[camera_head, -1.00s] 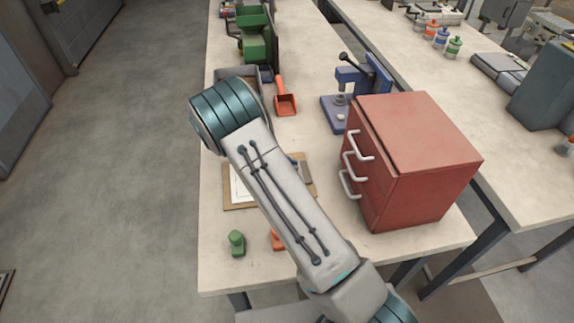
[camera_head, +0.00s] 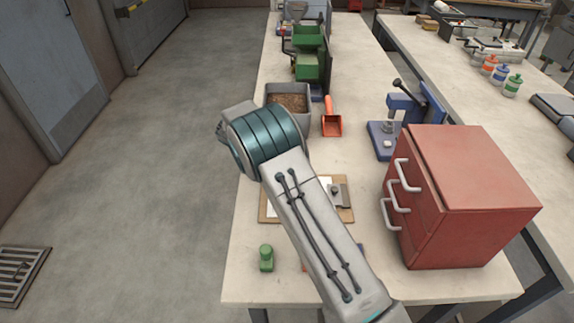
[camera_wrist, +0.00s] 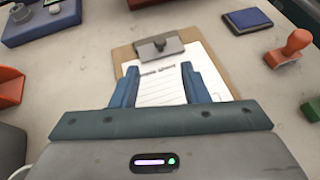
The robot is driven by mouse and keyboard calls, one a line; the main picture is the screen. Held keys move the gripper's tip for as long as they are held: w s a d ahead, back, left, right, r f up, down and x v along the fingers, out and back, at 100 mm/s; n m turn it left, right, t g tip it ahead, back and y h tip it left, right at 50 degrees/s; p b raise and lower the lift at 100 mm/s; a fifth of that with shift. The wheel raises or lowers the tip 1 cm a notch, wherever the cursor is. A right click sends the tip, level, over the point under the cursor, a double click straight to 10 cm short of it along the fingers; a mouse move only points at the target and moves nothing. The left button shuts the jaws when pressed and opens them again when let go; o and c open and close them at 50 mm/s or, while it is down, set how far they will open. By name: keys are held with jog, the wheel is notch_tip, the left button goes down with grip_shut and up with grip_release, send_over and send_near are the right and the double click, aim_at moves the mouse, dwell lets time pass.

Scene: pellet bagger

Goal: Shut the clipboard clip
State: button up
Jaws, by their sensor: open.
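The tan clipboard (camera_head: 267,213) lies flat on the bench, partly hidden under my arm in the head view. Its grey metal clip (camera_head: 341,197) is at the board's right end there. I cannot tell how far the clip is raised. My gripper (camera_wrist: 160,76) is open and empty, with two blue fingers over the sheet, short of the clip. My gripper is hidden in the head view.
A red drawer cabinet (camera_head: 470,185) stands right of the clipboard. A red stamp (camera_wrist: 289,50) and a blue ink pad (camera_wrist: 247,20) lie beside the clipboard. A green bottle-like piece (camera_head: 266,258), an orange scoop (camera_head: 331,124) and a blue press (camera_head: 405,112) are nearby.

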jog(key=shift+v, duration=1.95)
jog(key=shift+d, duration=0.1)
